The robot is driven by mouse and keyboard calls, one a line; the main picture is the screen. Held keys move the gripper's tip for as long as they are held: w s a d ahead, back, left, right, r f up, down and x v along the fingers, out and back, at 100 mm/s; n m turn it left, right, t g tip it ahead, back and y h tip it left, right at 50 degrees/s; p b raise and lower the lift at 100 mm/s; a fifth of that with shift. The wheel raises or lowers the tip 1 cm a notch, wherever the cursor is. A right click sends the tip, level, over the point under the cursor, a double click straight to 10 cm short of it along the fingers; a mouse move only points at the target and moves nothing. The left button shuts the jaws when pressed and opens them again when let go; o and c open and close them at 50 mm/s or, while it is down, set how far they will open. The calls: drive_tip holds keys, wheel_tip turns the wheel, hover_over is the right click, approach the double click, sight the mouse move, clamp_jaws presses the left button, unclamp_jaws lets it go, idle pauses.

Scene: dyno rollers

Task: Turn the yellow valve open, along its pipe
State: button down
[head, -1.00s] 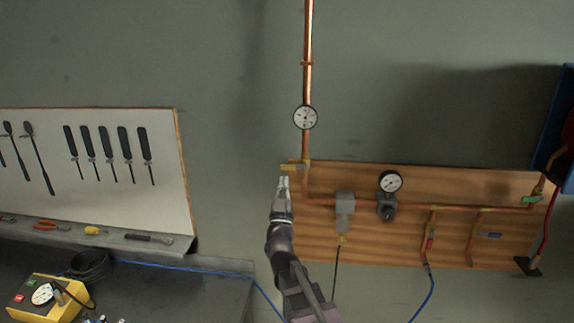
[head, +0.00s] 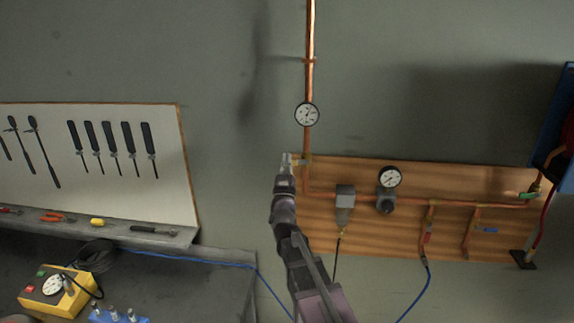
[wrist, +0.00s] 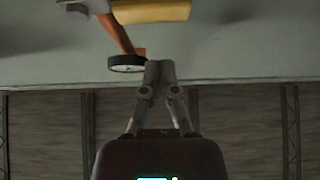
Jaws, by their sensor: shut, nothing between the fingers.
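The yellow valve handle (wrist: 152,11) shows at the top edge of the wrist view, lying across the copper pipe (wrist: 118,35). In the head view my gripper hides most of the handle; only a small brassy bit of the valve (head: 304,160) shows beside the upright pipe (head: 310,85). My gripper (head: 287,158) is raised at the left side of this pipe, with its fingertips close to the valve. In the wrist view the fingers (wrist: 160,68) are closed together and empty, below the yellow handle in the picture. Whether they touch it I cannot tell.
A round gauge (head: 307,114) sits on the pipe above the valve. The wooden board (head: 400,238) carries more piping, a second gauge (head: 389,177) and a grey filter (head: 345,197). The workbench (head: 190,285) stands at lower left.

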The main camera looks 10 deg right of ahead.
sight(295, 162)
drive_tip(key=shift+w+d+f+b, duration=0.25)
drive_tip(key=shift+w+f+b, duration=0.2)
drive_tip(key=shift+w+b, duration=0.2)
drive_tip(key=shift+w+d+f+b, duration=0.25)
drive_tip(key=shift+w+f+b, duration=0.25)
drive_tip(key=shift+w, duration=0.2)
drive_tip(key=shift+a+n+y, duration=0.3)
drive_tip(key=shift+y, duration=0.2)
